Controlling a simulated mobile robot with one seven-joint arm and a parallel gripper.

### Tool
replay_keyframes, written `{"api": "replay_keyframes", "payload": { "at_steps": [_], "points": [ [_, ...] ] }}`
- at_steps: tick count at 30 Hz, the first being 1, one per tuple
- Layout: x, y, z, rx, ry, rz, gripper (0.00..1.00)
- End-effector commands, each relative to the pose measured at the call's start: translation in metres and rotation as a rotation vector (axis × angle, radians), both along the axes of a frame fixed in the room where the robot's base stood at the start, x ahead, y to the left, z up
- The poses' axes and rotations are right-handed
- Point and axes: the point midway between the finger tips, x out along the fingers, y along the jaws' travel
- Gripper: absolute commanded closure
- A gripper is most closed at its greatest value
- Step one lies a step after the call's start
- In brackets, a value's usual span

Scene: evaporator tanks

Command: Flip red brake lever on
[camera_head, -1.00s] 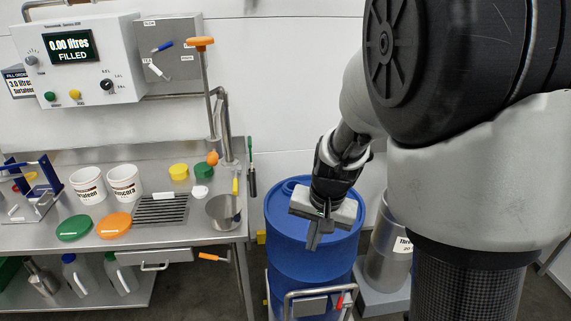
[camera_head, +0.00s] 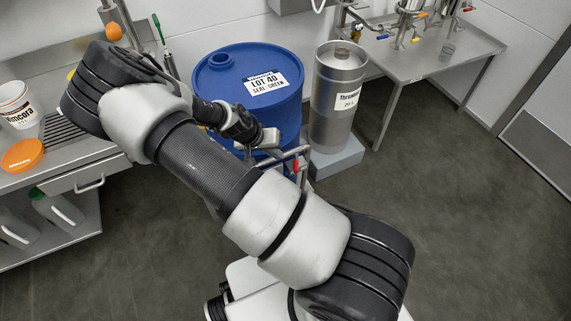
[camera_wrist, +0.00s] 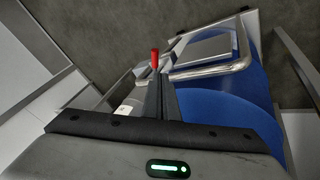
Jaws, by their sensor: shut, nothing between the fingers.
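The red brake lever (camera_head: 294,166) sits by the metal handle rail of the drum's cart, in front of the blue drum (camera_head: 232,82). In the wrist view the red lever (camera_wrist: 155,59) stands just past the tips of my gripper (camera_wrist: 160,90), a little to the left of the rail. My gripper's two fingers are together with nothing between them. In the head view my gripper (camera_head: 270,138) is in front of the drum, above and left of the lever. I cannot tell whether the fingertips touch the lever.
The curved metal rail (camera_wrist: 210,72) runs close beside my fingers. A steel canister (camera_head: 335,110) stands on a grey base (camera_head: 337,158) right of the drum. A bench (camera_head: 70,165) is at the left, a steel table (camera_head: 425,62) at the back right. Floor at the right is clear.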

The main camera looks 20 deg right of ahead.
Motion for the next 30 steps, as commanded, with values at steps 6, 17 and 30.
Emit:
{"api": "replay_keyframes", "payload": {
  "at_steps": [6,17,30],
  "points": [
    [0.000,0.000,0.001,0.001,0.001,0.000,1.00],
    [0.003,-0.018,-0.034,0.000,0.003,-0.003,1.00],
    [0.011,-0.046,-0.085,0.001,0.002,-0.001,1.00]
  ]
}}
